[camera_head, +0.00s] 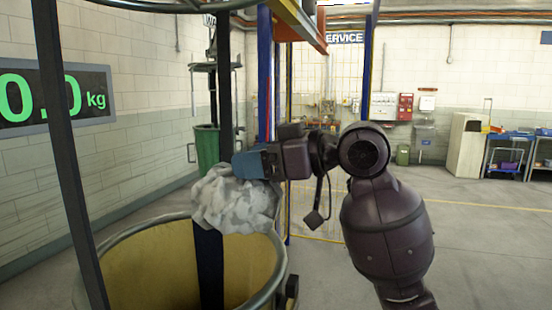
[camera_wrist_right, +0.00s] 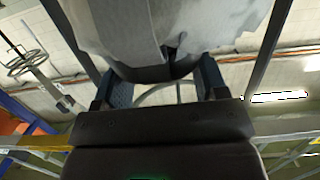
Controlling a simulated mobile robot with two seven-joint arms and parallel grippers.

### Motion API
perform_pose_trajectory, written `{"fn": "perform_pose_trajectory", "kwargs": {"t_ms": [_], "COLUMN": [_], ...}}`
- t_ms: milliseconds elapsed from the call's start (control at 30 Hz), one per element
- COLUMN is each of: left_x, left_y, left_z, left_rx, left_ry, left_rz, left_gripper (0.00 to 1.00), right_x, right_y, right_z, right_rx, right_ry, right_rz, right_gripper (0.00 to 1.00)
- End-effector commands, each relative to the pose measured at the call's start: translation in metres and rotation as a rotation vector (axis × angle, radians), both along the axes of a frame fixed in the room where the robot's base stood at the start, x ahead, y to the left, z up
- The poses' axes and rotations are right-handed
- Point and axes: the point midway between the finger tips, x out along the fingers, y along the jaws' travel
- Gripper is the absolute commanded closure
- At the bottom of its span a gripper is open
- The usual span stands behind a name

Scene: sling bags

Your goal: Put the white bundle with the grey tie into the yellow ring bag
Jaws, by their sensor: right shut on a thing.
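The white bundle (camera_head: 238,203) hangs from my right gripper (camera_head: 254,165) in the head view, over the right part of the yellow ring bag's opening. My right gripper is shut on the bundle, which fills the top of the right wrist view (camera_wrist_right: 165,30) between the fingers. A grey band, which looks like the tie, crosses the bundle there. The yellow ring bag (camera_head: 150,262) stands open below, with a grey metal ring round its mouth. The bundle's lower edge is near the height of the ring's far side. My left gripper is not in view.
Dark straps (camera_head: 68,165) rise from the bag's ring, one of them close beside the bundle. A green bin (camera_head: 207,147) stands behind. A scale display (camera_head: 55,95) is on the left wall. The floor at right (camera_head: 490,235) is clear.

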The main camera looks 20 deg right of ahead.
Motion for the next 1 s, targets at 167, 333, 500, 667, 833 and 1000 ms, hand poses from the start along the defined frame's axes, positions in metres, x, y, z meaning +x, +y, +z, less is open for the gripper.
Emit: {"fn": "perform_pose_trajectory", "kwargs": {"t_ms": [167,333,500,667,833,1000], "left_x": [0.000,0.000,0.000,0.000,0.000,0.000], "left_y": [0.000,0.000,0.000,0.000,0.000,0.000], "left_z": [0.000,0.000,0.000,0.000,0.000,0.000], "left_rx": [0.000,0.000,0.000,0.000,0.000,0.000], "left_ry": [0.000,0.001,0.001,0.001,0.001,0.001], "left_rz": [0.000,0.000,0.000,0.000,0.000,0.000], "left_gripper": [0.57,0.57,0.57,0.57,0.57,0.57], "right_x": [0.012,0.023,0.034,0.045,0.054,0.060], "right_y": [0.016,0.032,0.048,0.062,0.074,0.083], "right_z": [-0.002,-0.005,-0.008,-0.010,-0.012,-0.014], "right_rx": [0.002,0.002,0.002,0.001,0.002,0.003], "right_ry": [-0.002,-0.001,-0.001,-0.002,-0.003,-0.003], "right_rz": [0.000,0.001,0.001,0.000,0.000,-0.001], "right_gripper": [0.98,0.98,0.98,0.98,0.98,0.98]}}
